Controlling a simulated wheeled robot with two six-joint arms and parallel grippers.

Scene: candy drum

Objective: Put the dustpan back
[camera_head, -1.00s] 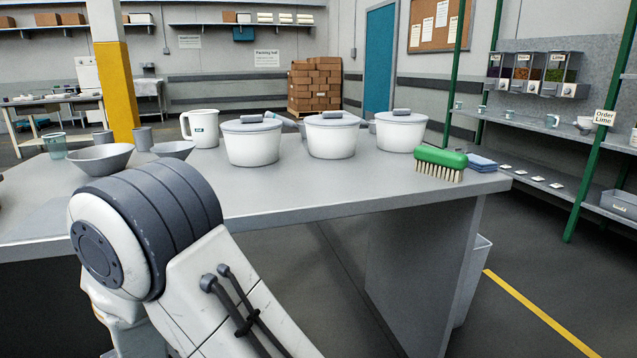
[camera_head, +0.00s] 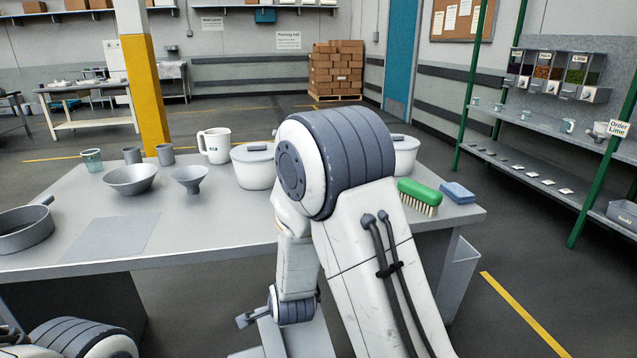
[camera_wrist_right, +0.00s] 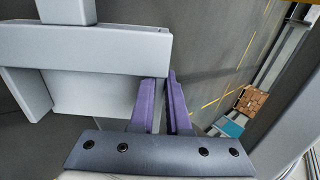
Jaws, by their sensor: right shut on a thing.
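The dustpan (camera_wrist_right: 85,48) is light grey and fills the upper left of the right wrist view. It has a thick back wall, a flat pan below it and a stub rising at the top edge. My right gripper (camera_wrist_right: 161,84), with purple fingers, is shut on the dustpan's right end. In the head view my right arm hangs down in front of the table, and its fingers are not clear. Part of my left arm shows at the bottom left of the head view, but its gripper is out of frame.
The grey table (camera_head: 190,235) holds a pan (camera_head: 25,232), bowl (camera_head: 131,181), funnel (camera_head: 190,181), white jug (camera_head: 214,146), lidded white pots, a green brush (camera_head: 420,195) and a blue sponge (camera_head: 458,192). A bin (camera_head: 462,278) stands by its right end. The floor to the right is clear.

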